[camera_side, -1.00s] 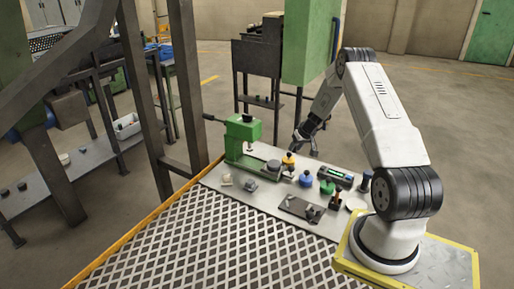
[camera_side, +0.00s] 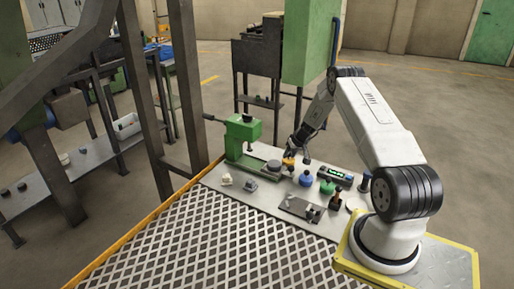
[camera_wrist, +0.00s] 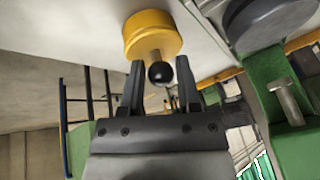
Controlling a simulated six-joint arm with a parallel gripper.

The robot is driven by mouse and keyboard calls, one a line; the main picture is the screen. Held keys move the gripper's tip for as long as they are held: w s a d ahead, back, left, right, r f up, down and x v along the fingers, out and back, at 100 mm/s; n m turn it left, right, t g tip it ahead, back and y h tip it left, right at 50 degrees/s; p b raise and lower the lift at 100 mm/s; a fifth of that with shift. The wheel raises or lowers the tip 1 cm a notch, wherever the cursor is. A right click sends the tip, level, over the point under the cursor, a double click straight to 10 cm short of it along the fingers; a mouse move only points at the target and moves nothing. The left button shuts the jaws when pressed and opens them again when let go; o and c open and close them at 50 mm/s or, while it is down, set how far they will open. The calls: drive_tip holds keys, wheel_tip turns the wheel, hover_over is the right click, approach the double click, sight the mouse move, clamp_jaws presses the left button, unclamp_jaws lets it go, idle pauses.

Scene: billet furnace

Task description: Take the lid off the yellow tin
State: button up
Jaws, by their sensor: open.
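The yellow tin (camera_side: 288,163) stands on the light bench plate, just right of the green press. In the wrist view the yellow tin (camera_wrist: 152,34) shows at the top, with a metal stem and a black ball knob (camera_wrist: 161,72) on its lid. My gripper (camera_wrist: 158,80) is open, with one dark finger on each side of the knob. Whether the fingers touch the knob cannot be told. In the side view my gripper (camera_side: 299,148) is at the yellow tin, partly hiding it. The seam between lid and tin is not clear.
The green press (camera_side: 242,138) stands close on the left. A blue tin (camera_side: 306,180) and a green tin (camera_side: 327,187) stand to the right in front. A box with a display (camera_side: 337,177) lies behind them. A dark plate (camera_side: 301,209) lies near the front.

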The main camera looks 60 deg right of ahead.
idle(0.4)
clamp_jaws()
drive_tip(key=shift+r, duration=0.15)
drive_tip(key=shift+r, duration=0.9)
drive_tip(key=s+a+r, duration=0.9)
drive_tip(key=s+r, duration=0.1)
drive_tip(key=r, duration=0.1)
drive_tip(key=shift+s, duration=0.25)
drive_tip(key=shift+a, duration=0.1)
